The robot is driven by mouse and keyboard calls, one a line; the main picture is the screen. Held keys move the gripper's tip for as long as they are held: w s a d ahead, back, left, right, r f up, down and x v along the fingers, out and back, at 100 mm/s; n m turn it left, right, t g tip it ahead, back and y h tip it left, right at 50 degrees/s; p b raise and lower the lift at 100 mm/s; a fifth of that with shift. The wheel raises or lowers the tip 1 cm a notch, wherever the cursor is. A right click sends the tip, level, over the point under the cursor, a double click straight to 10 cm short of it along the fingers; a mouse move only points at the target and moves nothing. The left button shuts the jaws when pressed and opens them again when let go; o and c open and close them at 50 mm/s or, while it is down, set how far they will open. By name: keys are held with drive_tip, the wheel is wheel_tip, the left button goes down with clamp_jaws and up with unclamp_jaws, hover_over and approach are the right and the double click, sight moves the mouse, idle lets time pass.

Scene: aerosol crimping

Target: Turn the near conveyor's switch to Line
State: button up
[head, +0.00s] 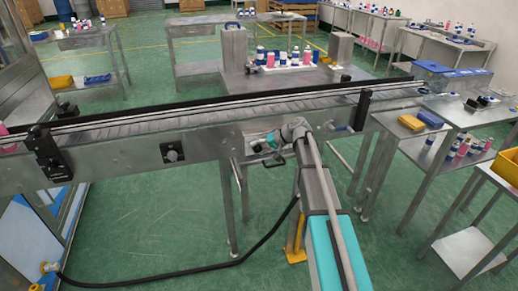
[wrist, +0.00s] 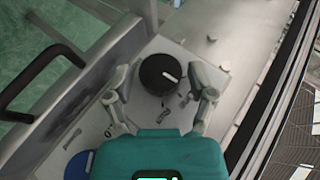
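The switch is a round black knob (wrist: 160,73) with a short white mark, on a light panel in the wrist view. The mark lies right of the knob's middle. Small dark lettering stands below and to the lower right of the knob; I cannot read it surely. My gripper (wrist: 161,88) is open, one finger at each side of the knob, with gaps visible. In the head view my gripper (head: 264,143) is at the side of the near conveyor (head: 205,139); the knob there is hidden or too small to tell.
Another dark round control (head: 172,152) sits on the conveyor's side, left of my gripper. In the wrist view, a black handle (wrist: 38,72) stands left of the panel and a blue disc (wrist: 79,165) lies at lower left. A side table (head: 408,138) holds yellow and blue items.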

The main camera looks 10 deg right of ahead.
drive_tip(key=shift+r+h+p, duration=0.15)
drive_tip(key=shift+h+p, duration=0.25)
drive_tip(key=shift+p, duration=0.2)
drive_tip(key=shift+a+r+n+h+p, duration=0.1)
drive_tip(key=shift+n+h+p, duration=0.2)
drive_tip(key=shift+h+p, duration=0.8)
drive_tip(key=shift+a+n+h+p, duration=0.1)
drive_tip(key=shift+n+h+p, duration=0.3)
drive_tip(key=shift+h+p, duration=0.95)
drive_tip(key=shift+a+n+t+h+p, duration=0.15)
drive_tip(key=shift+n+t+h+p, duration=0.25)
drive_tip(key=shift+h, duration=1.35)
drive_tip(key=p+v, duration=1.3)
drive_tip(key=v, duration=0.1)
drive_tip(key=s+d+f+g+b, duration=0.1)
drive_tip(key=s+f+b, duration=0.1)
drive_tip(key=s, duration=0.6)
drive_tip(key=s+d+f+m+g+b, duration=0.1)
drive_tip(key=s+d+f+b, duration=0.1)
drive_tip(key=s, duration=0.6)
drive_tip(key=s+d+f+g+h+b, duration=0.1)
drive_tip(key=s+d+f+g+b, duration=0.1)
drive_tip(key=s, duration=0.6)
drive_tip(key=shift+f+m, duration=0.4)
drive_tip(key=shift+f, duration=0.45)
drive_tip(key=shift+d, duration=0.15)
drive_tip(key=shift+s+d, duration=0.1)
drive_tip(key=shift+s, duration=0.35)
